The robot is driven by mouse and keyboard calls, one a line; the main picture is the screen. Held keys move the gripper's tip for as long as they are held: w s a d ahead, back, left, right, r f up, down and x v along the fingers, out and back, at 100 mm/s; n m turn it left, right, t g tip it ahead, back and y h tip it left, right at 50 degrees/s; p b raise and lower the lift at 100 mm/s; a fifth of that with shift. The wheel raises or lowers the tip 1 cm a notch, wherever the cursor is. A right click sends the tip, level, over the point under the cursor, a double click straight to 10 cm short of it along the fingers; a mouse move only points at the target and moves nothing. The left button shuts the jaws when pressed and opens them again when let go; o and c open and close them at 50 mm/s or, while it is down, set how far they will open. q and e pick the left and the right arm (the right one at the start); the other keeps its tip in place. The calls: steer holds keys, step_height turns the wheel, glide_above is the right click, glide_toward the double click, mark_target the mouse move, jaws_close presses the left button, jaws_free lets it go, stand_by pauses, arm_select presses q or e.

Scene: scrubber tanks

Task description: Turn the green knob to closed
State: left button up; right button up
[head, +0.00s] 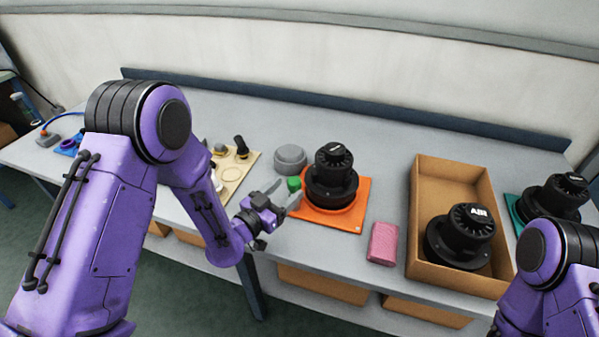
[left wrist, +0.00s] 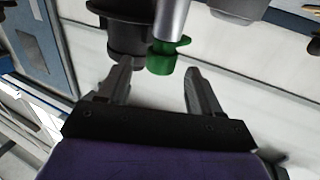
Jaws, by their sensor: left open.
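The green knob (head: 294,184) sits at the left side of the black scrubber tank (head: 331,178), which stands on an orange mat (head: 352,217). In the left wrist view the green knob (left wrist: 168,55) is on the end of a grey cylinder, close to a black round part (left wrist: 126,35). My left gripper (head: 284,192) is open beside the knob. In the left wrist view its two fingers (left wrist: 155,85) are spread, with the knob just beyond and between their tips, apparently not touching. Which way the knob is set cannot be told. My right arm shows at the lower right; its gripper is out of view.
A grey round lid (head: 290,158) lies behind the knob. A pink sponge (head: 383,243) lies right of the mat. A cardboard box (head: 426,187) holds another black tank (head: 460,236). A further black tank (head: 556,196) stands on a teal mat at right. A beige board (head: 236,172) with small parts lies left.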

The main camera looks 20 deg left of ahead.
mark_target(300, 181)
arm_select(q)
steer(key=p+x, duration=0.1)
steer(key=x, duration=0.5)
steer(key=shift+w+f+p, duration=0.1)
steer(key=shift+w+p, duration=0.05)
steer(key=shift+p, duration=0.15)
steer(key=c, duration=1)
steer(key=shift+o, duration=0.2)
steer(key=shift+f+m+g+h+b, duration=0.25)
steer(key=shift+m+g+h+b, duration=0.35)
steer(key=shift+m+h+b, duration=0.45)
steer(key=m+g+h+b, duration=0.3)
steer(key=g, duration=0.1)
steer(key=s+m+g+h+b, duration=0.1)
steer(key=m+g+h+b, duration=0.1)
steer(key=m+g+b, duration=0.1)
steer(key=d+m+g+h+b, duration=0.1)
steer(key=m+g+h+b, duration=0.2)
steer(key=g+b, duration=0.1)
steer(key=shift+s+g+h, duration=0.2)
steer(key=shift+g+h, duration=0.1)
steer(key=shift+h, duration=0.05)
steer(key=shift+s+r+m+g+b, duration=0.1)
steer(key=shift+m+g+b, duration=0.7)
steer(key=shift+g, duration=0.3)
steer(key=shift+s+r+m+g+b, duration=0.15)
steer(key=shift+m+g+b, duration=0.55)
steer(key=shift+g, duration=0.4)
